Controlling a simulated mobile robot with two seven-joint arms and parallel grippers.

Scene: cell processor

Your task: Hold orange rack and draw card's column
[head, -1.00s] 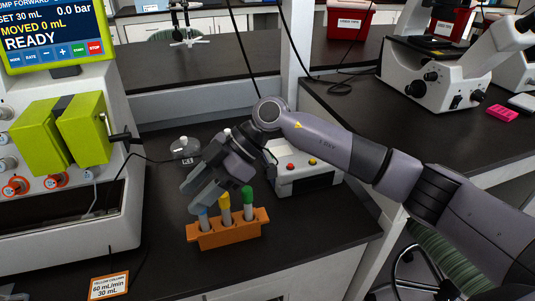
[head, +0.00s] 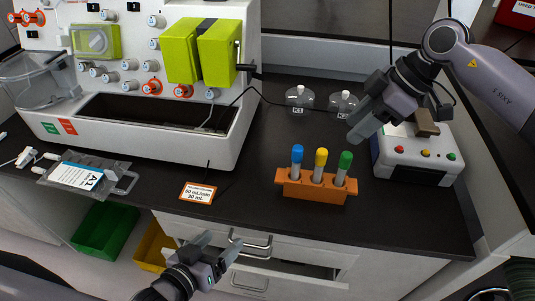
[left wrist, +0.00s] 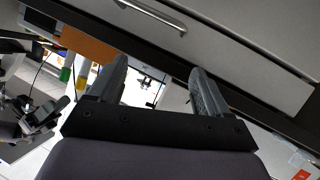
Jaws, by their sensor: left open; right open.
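The orange rack (head: 315,191) stands on the black bench and holds three upright columns: blue-capped (head: 297,154), yellow-capped (head: 321,158) and green-capped (head: 345,161). The card (head: 198,193) lies to the left of the rack and reads yellow column, 60 mL/min, 30 mL. My left gripper (head: 220,246) is open and empty in front of the bench's drawers, lower left of the rack. The left wrist view shows its open fingers (left wrist: 160,85), with the rack (left wrist: 88,42) beyond at upper left. My right gripper (head: 361,128) is open and empty, above and right of the green-capped column.
A white pump machine (head: 235,135) stands on the left. Two clear flasks (head: 299,99) are behind the rack, and a white box with coloured buttons (head: 418,160) stands to its right. A drawer (head: 275,262) is partly open below. Green (head: 105,228) and yellow bins sit under the bench.

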